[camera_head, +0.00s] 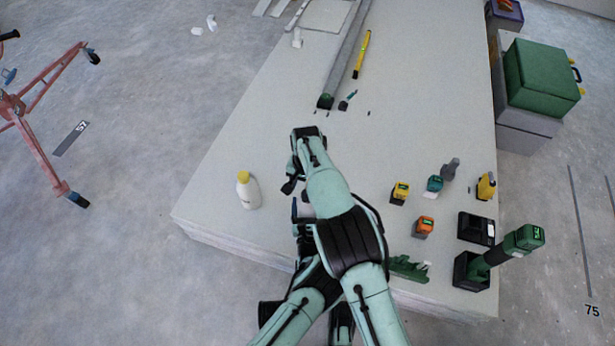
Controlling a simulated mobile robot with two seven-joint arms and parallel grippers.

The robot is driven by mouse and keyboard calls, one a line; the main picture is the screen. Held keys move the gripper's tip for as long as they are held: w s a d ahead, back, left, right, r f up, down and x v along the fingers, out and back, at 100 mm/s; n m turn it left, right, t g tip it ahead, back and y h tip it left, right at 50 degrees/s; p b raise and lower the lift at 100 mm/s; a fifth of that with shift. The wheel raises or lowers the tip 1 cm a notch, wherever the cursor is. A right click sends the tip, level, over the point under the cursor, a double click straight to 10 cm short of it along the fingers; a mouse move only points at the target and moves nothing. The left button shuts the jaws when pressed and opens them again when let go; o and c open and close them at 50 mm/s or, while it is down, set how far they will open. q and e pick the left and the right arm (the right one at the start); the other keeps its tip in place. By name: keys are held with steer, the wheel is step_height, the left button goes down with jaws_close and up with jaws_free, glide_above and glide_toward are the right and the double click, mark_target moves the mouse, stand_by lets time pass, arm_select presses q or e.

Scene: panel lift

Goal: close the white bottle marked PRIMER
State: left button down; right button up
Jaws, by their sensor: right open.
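The white bottle (249,195) stands upright on the left part of the large pale panel-topped table (220,222). It has a yellow top (243,177); its small marking is too small to read, and I cannot tell how firmly the top sits. My right gripper (289,186) is open to the right of the bottle, apart from it, pointing down beneath my bent wrist. My left arm comes up at the bottom, mostly behind my right arm. Only dark bits near its end show, so its jaws cannot be made out.
Yellow (400,193), teal (434,184) and orange (424,226) small tools, a grey bottle (450,169) and a green drill (505,249) stand at the right. A yellow level (362,55) and a long grey rail (345,55) lie farther back. The tabletop left of the bottle is clear.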

steer(key=n, duration=0.4)
steer(key=shift+r+n, duration=0.15)
steer(key=shift+n, duration=0.25)
steer(key=n, duration=0.4)
steer(key=shift+r+n, duration=0.15)
steer(key=shift+n, duration=0.25)
steer(key=n, duration=0.6)
steer(key=shift+w+d+r+n, duration=0.1)
steer(key=shift+r+n, duration=0.15)
steer(key=shift+n, duration=0.15)
steer(key=n, duration=0.6)
steer(key=shift+w+r+n, duration=0.1)
steer(key=shift+r+n, duration=0.15)
steer(key=shift+n, duration=0.15)
steer(key=n, duration=0.4)
steer(key=shift+d+r, duration=0.15)
steer(key=n, duration=0.4)
steer(key=shift+w+r+n, duration=0.1)
steer(key=shift+r+n, duration=0.1)
steer(key=shift+n, duration=0.2)
steer(key=shift+f, duration=0.1)
glide_above(307, 208)
steer(key=w, duration=0.3)
steer(key=shift+s+d+f, duration=0.1)
steer(key=shift+s+f, duration=0.05)
steer(key=shift+f, duration=1.8)
steer(key=shift+s+f, duration=0.1)
steer(key=shift+f, duration=1.85)
